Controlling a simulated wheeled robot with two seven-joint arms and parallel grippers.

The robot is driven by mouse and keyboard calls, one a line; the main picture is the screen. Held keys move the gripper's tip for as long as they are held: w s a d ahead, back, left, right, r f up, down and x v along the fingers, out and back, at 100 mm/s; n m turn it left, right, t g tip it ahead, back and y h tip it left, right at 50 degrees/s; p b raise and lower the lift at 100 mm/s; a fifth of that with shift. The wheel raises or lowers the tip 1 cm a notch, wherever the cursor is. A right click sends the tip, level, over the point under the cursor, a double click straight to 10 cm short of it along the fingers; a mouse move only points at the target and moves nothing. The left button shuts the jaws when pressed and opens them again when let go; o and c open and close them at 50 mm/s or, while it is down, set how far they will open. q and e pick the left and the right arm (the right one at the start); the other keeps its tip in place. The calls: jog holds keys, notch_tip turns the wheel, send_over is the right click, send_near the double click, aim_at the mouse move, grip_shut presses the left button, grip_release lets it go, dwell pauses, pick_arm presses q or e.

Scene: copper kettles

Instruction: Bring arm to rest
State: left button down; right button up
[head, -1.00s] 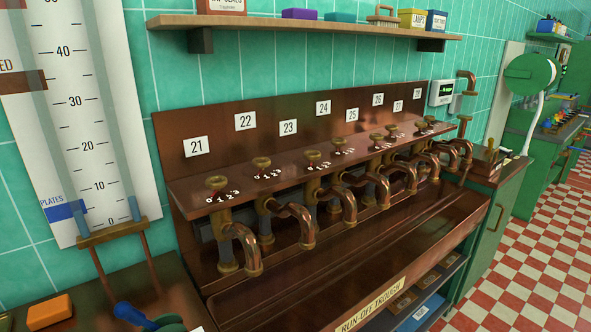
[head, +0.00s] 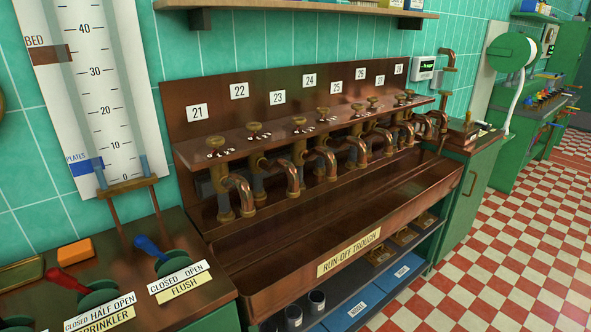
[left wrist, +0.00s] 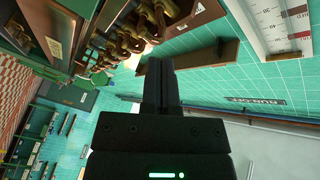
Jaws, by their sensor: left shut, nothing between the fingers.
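My left gripper (left wrist: 160,75) shows in the left wrist view with its dark fingers together and nothing held between them. It is in open air, apart from the row of copper taps (left wrist: 130,35), which shows beyond it at the top of that view. In the head view neither gripper nor arm shows. There the copper taps (head: 295,170) stand in a row over a copper run-off trough (head: 340,240).
A sprinkler lever (head: 70,283) with a red handle and a flush lever (head: 155,250) with a blue handle stand at the left. An orange block (head: 75,252) lies behind them. A shelf (head: 330,8) runs above the taps. Checkered floor (head: 500,230) is free at right.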

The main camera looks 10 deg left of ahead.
pick_arm(q)
jog(key=s+d+f+n+g+h, duration=0.25)
jog(key=s+d+f+g, duration=0.2)
jog(key=f, duration=0.55)
jog(key=s+d+f+n+g+h, duration=0.1)
jog(key=s+d+f+g+h, duration=0.4)
jog(key=f, duration=0.6)
jog(key=s+d+f+g, duration=0.1)
jog(key=s+f+g, duration=0.2)
jog(key=s, duration=0.7)
jog(key=s+f+n+g+y, duration=0.1)
jog(key=s+f+g, duration=0.3)
jog(key=s, duration=0.5)
jog(key=shift+s+d, duration=0.35)
jog(key=shift+s, duration=0.05)
jog(key=shift+y, duration=0.25)
